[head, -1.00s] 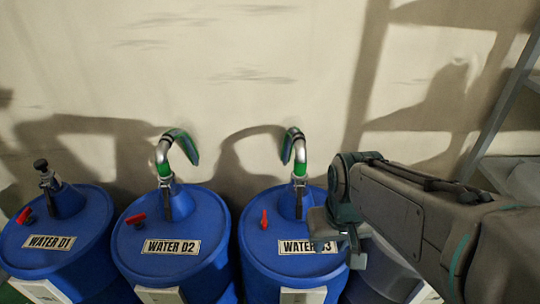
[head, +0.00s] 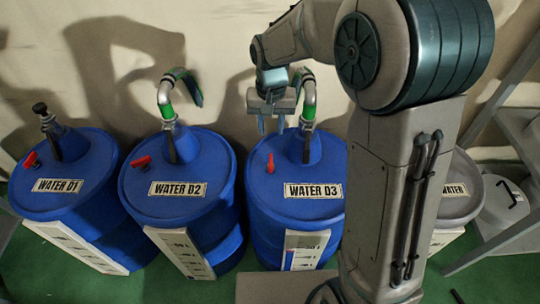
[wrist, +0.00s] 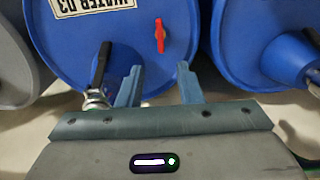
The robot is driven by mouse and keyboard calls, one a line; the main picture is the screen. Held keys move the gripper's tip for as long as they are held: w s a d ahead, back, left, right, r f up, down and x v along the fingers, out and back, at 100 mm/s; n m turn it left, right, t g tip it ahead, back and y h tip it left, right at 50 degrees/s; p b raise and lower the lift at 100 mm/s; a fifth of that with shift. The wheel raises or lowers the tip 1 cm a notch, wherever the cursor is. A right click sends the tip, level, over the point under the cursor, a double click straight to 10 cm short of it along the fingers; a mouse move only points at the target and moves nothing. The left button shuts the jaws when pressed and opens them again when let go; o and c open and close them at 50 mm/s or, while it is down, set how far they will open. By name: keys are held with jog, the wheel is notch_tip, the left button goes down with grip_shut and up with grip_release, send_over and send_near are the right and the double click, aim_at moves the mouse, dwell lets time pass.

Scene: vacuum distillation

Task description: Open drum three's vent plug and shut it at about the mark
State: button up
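Drum three (head: 295,208) is a blue drum labelled WATER D3, third from the left in the head view. Its vent plug (head: 270,164) is a small red lever standing up on the lid, left of the bent pipe (head: 307,100). The plug also shows in the wrist view (wrist: 160,36). My gripper (head: 271,124) hangs behind the plug, near the pipe. In the wrist view my gripper (wrist: 159,84) has its two fingers apart with nothing between them, and the plug is beyond the fingertips. A white panel with dark marks (head: 307,247) is on the drum's front.
Drums WATER D2 (head: 180,204) and WATER D1 (head: 62,201) stand to the left, with red plugs. A grey drum (head: 456,208) stands right, partly behind my arm. The wall is close behind. A dark valve handle (wrist: 102,65) and metal fitting are close to my left finger in the wrist view.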

aim_at(271, 160)
notch_tip(271, 160, down, 14)
jog(key=b, duration=0.3)
jog(key=shift+r, duration=0.15)
grip_shut()
